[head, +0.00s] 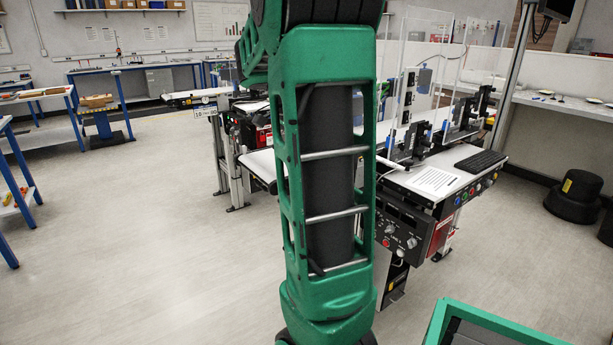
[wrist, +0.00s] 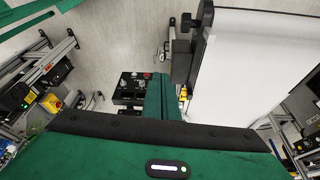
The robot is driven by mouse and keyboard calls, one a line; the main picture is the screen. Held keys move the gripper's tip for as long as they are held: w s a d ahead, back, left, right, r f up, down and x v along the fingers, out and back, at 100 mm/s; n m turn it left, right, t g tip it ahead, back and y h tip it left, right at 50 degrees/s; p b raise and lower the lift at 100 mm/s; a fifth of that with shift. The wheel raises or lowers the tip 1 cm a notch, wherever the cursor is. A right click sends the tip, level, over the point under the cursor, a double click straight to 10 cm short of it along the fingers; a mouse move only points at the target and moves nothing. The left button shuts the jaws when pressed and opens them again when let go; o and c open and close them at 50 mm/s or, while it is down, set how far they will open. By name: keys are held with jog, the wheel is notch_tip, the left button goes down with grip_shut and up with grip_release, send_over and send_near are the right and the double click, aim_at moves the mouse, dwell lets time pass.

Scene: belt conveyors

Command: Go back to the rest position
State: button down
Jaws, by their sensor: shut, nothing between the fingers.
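My gripper (wrist: 172,82) shows in the wrist view as green fingers closed together, with nothing held between them. It hangs in the air above the floor, left of a white conveyor belt (wrist: 250,65), and appears apart from it. In the head view my green arm stands upright across the middle and hides part of the conveyor area; the gripper itself is not visible there.
Belt conveyors with a control panel (head: 402,232), keyboard (head: 481,162) and clear guards (head: 420,60) stand right of my arm. A black bin (head: 575,197) is at far right. Blue-framed workbenches (head: 135,68) stand at left and back. The left floor (head: 130,240) is free.

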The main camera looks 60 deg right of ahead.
jog(key=shift+v, duration=1.6)
jog(key=shift+a, duration=0.1)
jog(key=s+a+f+n+y, duration=0.1)
jog(key=s+a+f+n, duration=0.2)
jog(key=a+n, duration=0.3)
jog(key=s+a+f+n+t+y, duration=0.1)
jog(key=s+a+f+n, duration=0.3)
jog(key=a, duration=0.6)
jog(key=s+a+f+n+t+y, duration=0.1)
jog(key=s+a+f+n, duration=0.3)
jog(key=a+n, duration=0.3)
jog(key=shift+s+a+f+n+y, duration=0.15)
jog(key=shift+a+f+n+y, duration=0.15)
jog(key=shift+a+f, duration=0.65)
jog(key=shift+a+r, duration=0.1)
jog(key=shift+r, duration=0.1)
